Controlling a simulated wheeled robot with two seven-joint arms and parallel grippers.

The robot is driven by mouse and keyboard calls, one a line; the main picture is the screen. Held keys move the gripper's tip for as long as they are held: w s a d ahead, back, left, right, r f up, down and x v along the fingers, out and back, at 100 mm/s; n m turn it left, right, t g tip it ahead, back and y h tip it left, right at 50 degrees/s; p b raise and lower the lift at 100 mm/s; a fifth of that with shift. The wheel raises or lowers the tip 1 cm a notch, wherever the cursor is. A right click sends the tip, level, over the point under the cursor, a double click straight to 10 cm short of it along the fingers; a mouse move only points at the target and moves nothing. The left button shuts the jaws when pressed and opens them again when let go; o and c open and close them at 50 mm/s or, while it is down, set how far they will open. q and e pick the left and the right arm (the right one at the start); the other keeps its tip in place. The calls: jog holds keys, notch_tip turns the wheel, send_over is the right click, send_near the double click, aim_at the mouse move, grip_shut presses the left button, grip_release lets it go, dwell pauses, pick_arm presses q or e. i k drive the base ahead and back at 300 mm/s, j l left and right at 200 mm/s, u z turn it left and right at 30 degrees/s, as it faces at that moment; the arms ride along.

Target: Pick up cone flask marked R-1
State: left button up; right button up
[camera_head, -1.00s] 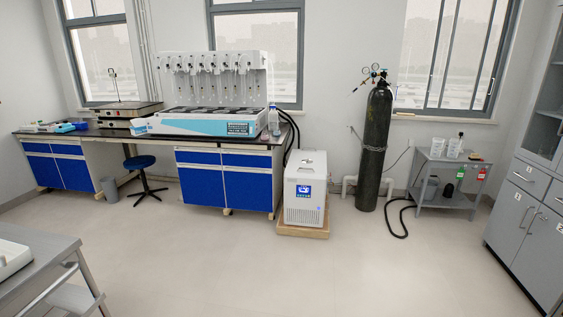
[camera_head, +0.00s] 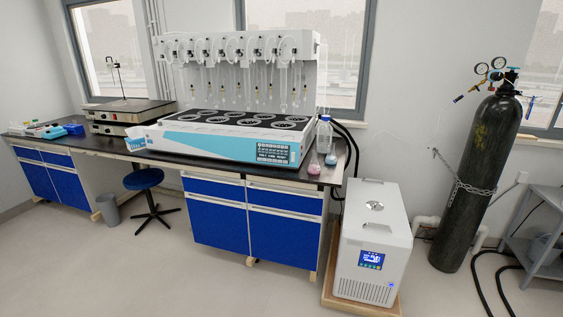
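Two small flasks stand on the right end of the dark bench top, beside the distiller. One flask holds pink liquid (camera_head: 314,168) and stands near the bench's front edge. The other flask, bluish grey (camera_head: 331,158), stands just right of it and slightly farther back. Both are too small for me to read any marking, so I cannot tell which is R-1. A clear bottle (camera_head: 324,134) with a blue cap stands behind them. Neither of my grippers is in view.
The white and blue distiller (camera_head: 225,133) fills the middle of the bench. A white chiller (camera_head: 372,235) on a wooden base stands on the floor right of the bench. A black gas cylinder (camera_head: 480,170) is farther right.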

aim_at(331, 158)
jog(key=i+z, duration=0.25)
jog(key=i, duration=0.2)
jog(key=i+j+z, duration=0.25)
jog(key=i, duration=0.2)
jog(key=i+j+z, duration=0.25)
jog(key=i, duration=0.2)
